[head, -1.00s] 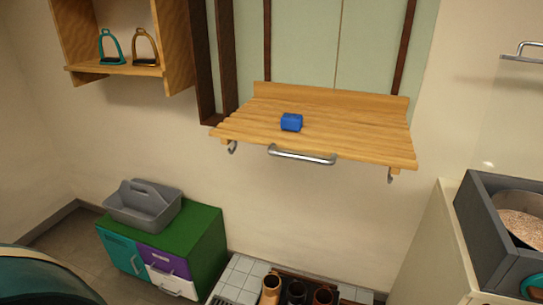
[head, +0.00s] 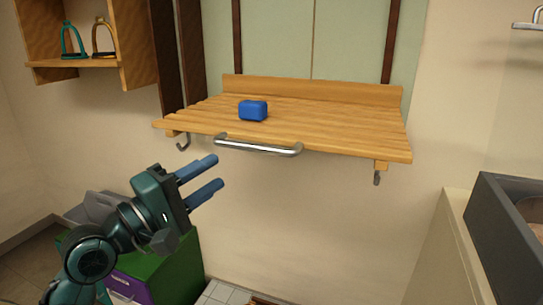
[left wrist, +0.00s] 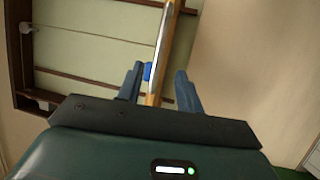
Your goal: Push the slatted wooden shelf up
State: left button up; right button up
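The slatted wooden shelf (head: 330,123) sticks out level from the wall panel, with a metal bar handle (head: 258,147) along its front edge and hooks below. A blue block (head: 253,110) lies on top of it. My left gripper (head: 214,174) is open and empty, below and left of the handle, its fingers pointing toward the shelf. In the left wrist view the shelf (left wrist: 153,100) shows edge-on between the open fingers (left wrist: 158,82), farther off, with the handle (left wrist: 164,40) along it. My right gripper is not in view.
A wooden wall cabinet with two stirrups (head: 104,40) hangs at the upper left. A green drawer unit (head: 185,262) with a grey caddy (head: 92,208) stands below, behind my left arm. A dark grey box (head: 500,225) stands at the right. The space under the shelf is clear.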

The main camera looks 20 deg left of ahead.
aim_at(251, 149)
pick_arm(q)
jog(key=b+x, duration=0.1)
jog(key=x, duration=1.2)
jog(key=shift+r, duration=0.1)
grip_shut()
